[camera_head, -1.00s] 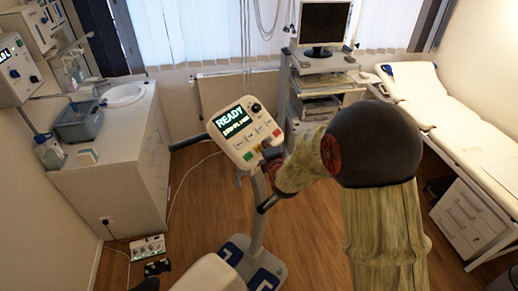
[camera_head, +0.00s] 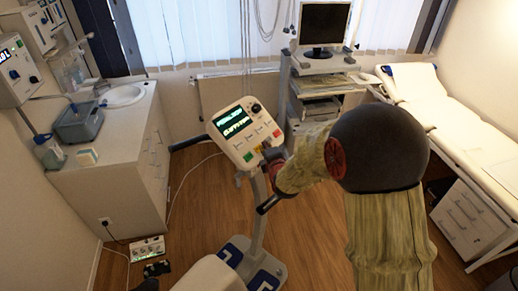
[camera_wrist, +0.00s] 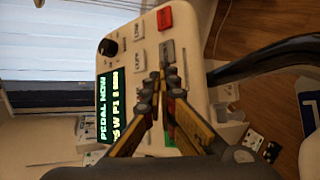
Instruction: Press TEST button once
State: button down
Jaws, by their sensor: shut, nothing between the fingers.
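The white control panel (camera_head: 243,132) stands on a post with its dark screen lit in green text. In the wrist view, the screen (camera_wrist: 109,105) reads "PEDAL NOW" on its upper line. The panel has a red button (camera_wrist: 165,17), a grey button (camera_wrist: 167,50), several white buttons and a green button (camera_wrist: 171,136) partly behind my fingers. The TEST label is not readable. My gripper (camera_wrist: 165,75) is shut and empty, its tips over the panel just beside the grey button. Whether they touch the panel cannot be told.
A black knob (camera_wrist: 108,47) sits near the panel's corner. Dark handlebars (camera_head: 187,142) stick out from the post, and blue-marked foot plates (camera_head: 232,254) lie at its base. A monitor cart (camera_head: 320,80) stands behind, an exam bed (camera_head: 465,125) at right and a sink counter (camera_head: 110,140) at left.

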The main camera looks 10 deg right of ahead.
jog(key=shift+s+d+r, duration=0.15)
jog(key=shift+s+r, duration=0.1)
jog(key=shift+r, duration=0.1)
jog(key=shift+s+d+r+p, duration=0.15)
jog(key=shift+s+d+r, duration=0.25)
jog(key=shift+r, duration=0.25)
jog(key=shift+s+d+r+p, duration=0.15)
jog(key=shift+s+d+r, duration=0.2)
jog(key=shift+r, duration=0.35)
jog(key=shift+s+d+r+p, duration=0.15)
jog(key=shift+s+d+r, duration=0.1)
jog(key=shift+s+r, duration=0.3)
jog(key=shift+w+r, duration=0.1)
jog(key=shift+r, duration=0.05)
jog(key=s+d+r+p, duration=0.1)
jog(key=s+d+r, duration=0.1)
jog(key=r, duration=0.3)
jog(key=shift+s+d+r, duration=0.2)
jog(key=shift+s+d, duration=0.15)
jog(key=shift+s, duration=0.35)
